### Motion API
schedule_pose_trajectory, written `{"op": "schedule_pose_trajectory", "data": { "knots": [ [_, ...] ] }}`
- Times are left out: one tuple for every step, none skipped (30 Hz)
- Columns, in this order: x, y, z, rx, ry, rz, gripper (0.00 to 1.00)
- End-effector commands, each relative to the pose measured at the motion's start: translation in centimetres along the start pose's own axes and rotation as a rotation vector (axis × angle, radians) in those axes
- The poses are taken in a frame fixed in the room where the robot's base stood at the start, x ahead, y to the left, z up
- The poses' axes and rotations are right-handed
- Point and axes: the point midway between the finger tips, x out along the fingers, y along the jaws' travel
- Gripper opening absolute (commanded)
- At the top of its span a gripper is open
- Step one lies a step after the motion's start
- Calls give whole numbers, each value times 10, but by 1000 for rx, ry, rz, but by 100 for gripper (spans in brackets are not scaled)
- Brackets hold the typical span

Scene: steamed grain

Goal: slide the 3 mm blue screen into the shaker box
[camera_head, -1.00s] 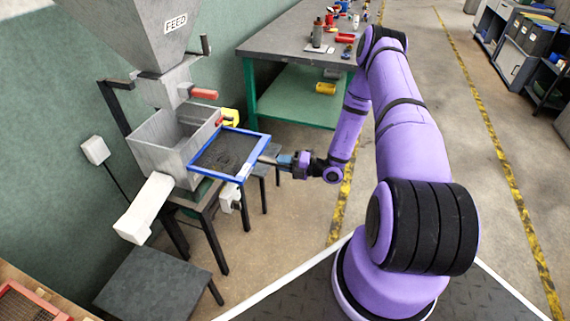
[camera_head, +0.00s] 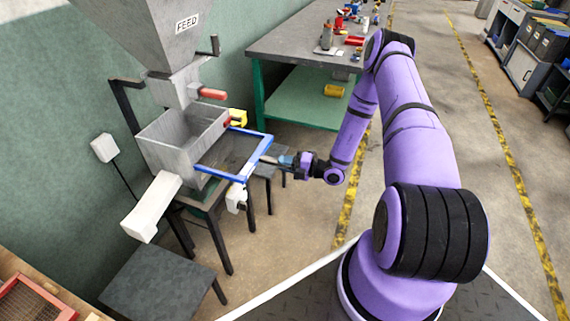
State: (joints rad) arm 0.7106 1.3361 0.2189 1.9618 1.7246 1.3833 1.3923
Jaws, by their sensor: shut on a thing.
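The blue-framed screen (camera_head: 262,152) with dark mesh lies about level at the right side of the grey shaker box (camera_head: 170,157). Its left part is hidden at the box, so it looks partly inside; I cannot see the slot itself. My gripper (camera_head: 286,161) is shut on the screen's right frame edge, with the arm reaching from the right. The shaker box stands on a dark-legged stand below the FEED hopper (camera_head: 150,35).
A yellow part (camera_head: 238,117) and a red handle (camera_head: 212,93) are close behind the screen. A white chute (camera_head: 152,206) slopes down at front left. A red-framed screen (camera_head: 30,302) lies at bottom left. A workbench (camera_head: 290,42) stands behind.

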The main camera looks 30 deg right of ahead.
Motion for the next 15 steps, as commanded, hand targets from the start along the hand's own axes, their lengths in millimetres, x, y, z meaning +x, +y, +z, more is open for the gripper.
{"op": "schedule_pose_trajectory", "data": {
  "knots": [
    [1,1,0,-1,0,2,0],
    [1,1,0,-1,0,2,0],
    [2,1,0,-1,0,2,0],
    [3,0,0,-1,0,2,0],
    [4,0,1,-1,0,2,0],
    [5,0,1,-1,0,2,0],
    [6,0,1,-1,0,2,0],
    [7,0,1,-1,0,2,0],
    [8,0,1,-1,0,2,0],
    [9,0,2,-1,0,2,0],
    [10,0,2,-1,0,2,0],
    [12,0,2,-1,0,2,0],
    [12,0,2,-1,0,3,0],
    [14,0,2,-1,0,3,0],
    [15,0,2,-1,0,3,0]
  ]
}}
